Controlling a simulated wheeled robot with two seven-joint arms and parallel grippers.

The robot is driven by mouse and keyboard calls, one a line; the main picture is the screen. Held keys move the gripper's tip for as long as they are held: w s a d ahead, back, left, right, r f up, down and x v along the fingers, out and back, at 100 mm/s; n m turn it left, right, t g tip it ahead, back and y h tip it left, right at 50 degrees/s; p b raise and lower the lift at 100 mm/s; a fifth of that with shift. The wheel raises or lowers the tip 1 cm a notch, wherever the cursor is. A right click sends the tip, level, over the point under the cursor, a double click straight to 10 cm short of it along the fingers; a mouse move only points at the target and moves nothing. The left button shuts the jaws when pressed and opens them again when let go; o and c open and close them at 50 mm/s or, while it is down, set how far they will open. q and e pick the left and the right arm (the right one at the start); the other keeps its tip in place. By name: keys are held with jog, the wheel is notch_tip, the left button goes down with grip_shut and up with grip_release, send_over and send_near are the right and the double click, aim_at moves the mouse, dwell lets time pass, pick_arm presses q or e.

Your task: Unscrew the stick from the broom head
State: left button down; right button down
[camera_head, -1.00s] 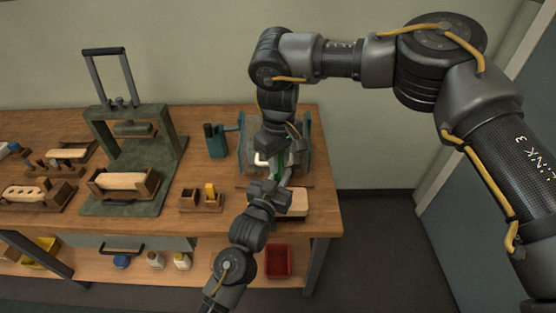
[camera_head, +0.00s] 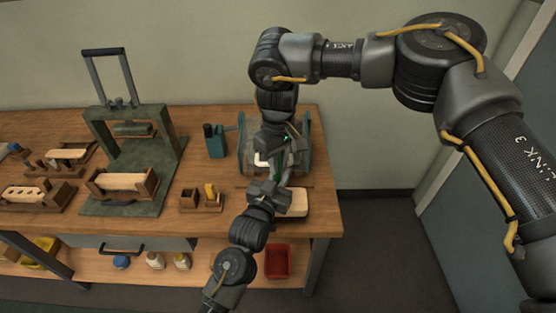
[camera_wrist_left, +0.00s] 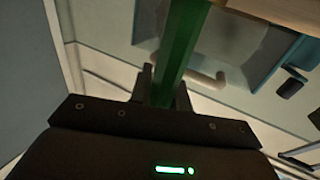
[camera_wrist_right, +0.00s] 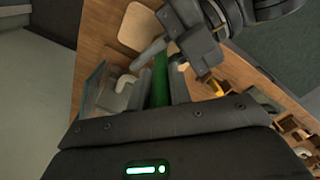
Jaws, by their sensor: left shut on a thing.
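The stick is green; a short piece of it shows in the head view (camera_head: 279,172). In the left wrist view the stick (camera_wrist_left: 183,45) runs up from between the left fingers. In the right wrist view the stick (camera_wrist_right: 161,75) stands between the right fingers. My left gripper (camera_head: 277,187) is shut on the stick. My right gripper (camera_head: 283,157) is around the stick from above; I cannot tell whether its fingers press on it. A pale wooden block (camera_head: 294,204), possibly the broom head, lies beside the left gripper. The joint between stick and head is hidden.
A teal frame (camera_head: 305,145) stands behind the grippers. A green press (camera_head: 172,150), a small wooden holder (camera_head: 211,208) and a teal can (camera_head: 215,140) stand to the left on the wooden bench (camera_head: 235,226). A red bin (camera_head: 278,262) is on the lower shelf.

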jog(key=c, duration=1.3)
grip_release()
jog(key=shift+r, duration=0.1)
jog(key=shift+r, duration=2.2)
pick_arm(q)
jog(key=c, duration=1.2)
grip_release()
jog(key=shift+c, duration=0.2)
pick_arm(e)
jog(key=shift+s, duration=0.1)
pick_arm(q)
jog(key=shift+a, duration=0.1)
